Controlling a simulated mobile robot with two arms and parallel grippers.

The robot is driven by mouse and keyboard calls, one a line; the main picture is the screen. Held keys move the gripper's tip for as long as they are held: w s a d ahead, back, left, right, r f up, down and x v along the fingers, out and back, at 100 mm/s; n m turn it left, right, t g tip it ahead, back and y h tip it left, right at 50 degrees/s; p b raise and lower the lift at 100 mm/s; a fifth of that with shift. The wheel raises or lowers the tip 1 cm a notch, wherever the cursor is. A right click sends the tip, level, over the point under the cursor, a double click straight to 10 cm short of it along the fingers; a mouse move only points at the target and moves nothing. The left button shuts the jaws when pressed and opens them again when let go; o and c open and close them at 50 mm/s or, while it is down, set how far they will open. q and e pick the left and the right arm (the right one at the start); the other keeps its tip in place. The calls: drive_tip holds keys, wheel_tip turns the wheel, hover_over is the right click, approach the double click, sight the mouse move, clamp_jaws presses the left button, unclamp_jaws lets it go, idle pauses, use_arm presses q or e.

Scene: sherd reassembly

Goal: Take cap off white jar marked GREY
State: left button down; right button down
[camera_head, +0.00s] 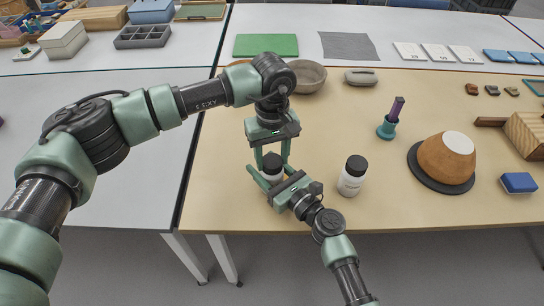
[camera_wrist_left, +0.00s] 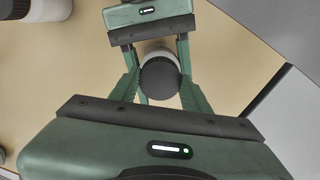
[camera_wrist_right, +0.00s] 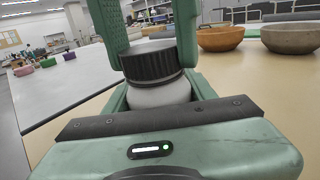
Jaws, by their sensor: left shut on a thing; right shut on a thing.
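A white jar (camera_wrist_right: 160,94) with a black ribbed cap (camera_wrist_right: 150,64) stands upright near the table's front edge; the cap sits on its top. In the head view the cap (camera_head: 272,160) is partly hidden by the grippers. My left gripper (camera_head: 271,163) points down from above, its fingers shut on the cap. My right gripper (camera_head: 272,180) comes in from the front, low, shut on the jar's white body. The left wrist view shows the cap (camera_wrist_left: 160,77) from above, between the fingers. No marking is readable on this jar.
A second white jar (camera_head: 351,180) with a black cap stands just right; its label is unreadable. A brown-and-white bowl (camera_head: 446,158) lies upside down on a dark disc farther right. A teal holder (camera_head: 386,130) with a purple tool and a grey bowl (camera_head: 308,78) stand behind.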

use_arm(q)
drive_tip(key=n, duration=0.7)
drive_tip(key=shift+n, duration=0.3)
drive_tip(key=n, duration=1.4)
drive_tip(key=shift+r+n, duration=0.1)
drive_tip(key=shift+n, duration=0.3)
drive_tip(key=n, duration=0.4)
drive_tip(key=shift+n, duration=0.3)
drive_tip(key=n, duration=1.4)
drive_tip(key=shift+n, duration=0.3)
drive_tip(key=n, duration=0.4)
drive_tip(key=shift+w+a, duration=0.1)
